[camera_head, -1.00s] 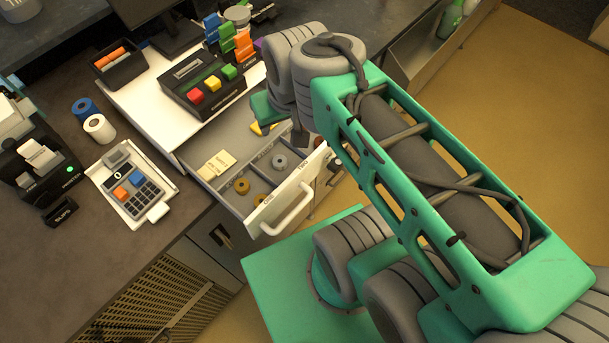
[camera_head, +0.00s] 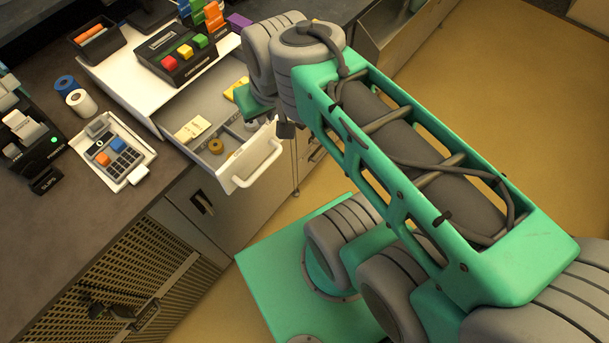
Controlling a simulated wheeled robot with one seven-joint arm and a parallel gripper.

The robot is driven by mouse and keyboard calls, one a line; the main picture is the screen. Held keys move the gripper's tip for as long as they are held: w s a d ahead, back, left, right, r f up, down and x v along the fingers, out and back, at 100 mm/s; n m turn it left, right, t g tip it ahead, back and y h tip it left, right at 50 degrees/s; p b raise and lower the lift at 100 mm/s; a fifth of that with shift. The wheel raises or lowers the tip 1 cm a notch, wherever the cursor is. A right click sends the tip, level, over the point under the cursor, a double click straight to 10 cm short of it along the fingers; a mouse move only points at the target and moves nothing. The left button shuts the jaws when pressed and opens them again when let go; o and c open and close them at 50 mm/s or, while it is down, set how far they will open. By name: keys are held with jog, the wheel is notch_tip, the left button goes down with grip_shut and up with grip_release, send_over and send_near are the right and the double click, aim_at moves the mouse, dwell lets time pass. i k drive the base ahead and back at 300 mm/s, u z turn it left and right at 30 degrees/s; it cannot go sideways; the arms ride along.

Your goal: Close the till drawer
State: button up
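The till drawer (camera_head: 185,151) stands open below the white till stand (camera_head: 117,77). Its white front carries a looped handle (camera_head: 258,167) and faces the lower right. Inside are banknotes (camera_head: 193,130), ring-shaped coins (camera_head: 216,146) and grey compartments. My gripper (camera_head: 277,125) is at the drawer's right side, near the far end of its front. One dark finger shows by the top edge of the front; the rest is hidden by my wrist. I cannot tell whether it touches the drawer or how far its fingers are apart.
A button box (camera_head: 185,52) sits on the till stand. A card terminal (camera_head: 113,150), paper rolls (camera_head: 80,102) and a printer (camera_head: 30,135) stand on the counter at left. Cabinet fronts (camera_head: 220,215) lie below the drawer. The floor (camera_head: 500,90) at right is open.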

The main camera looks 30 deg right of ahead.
aim_at(204, 96)
jog(key=z, duration=0.55)
jog(key=k, duration=1.05)
jog(key=u, duration=1.25)
jog(key=i, duration=0.5)
jog(key=z, duration=0.05)
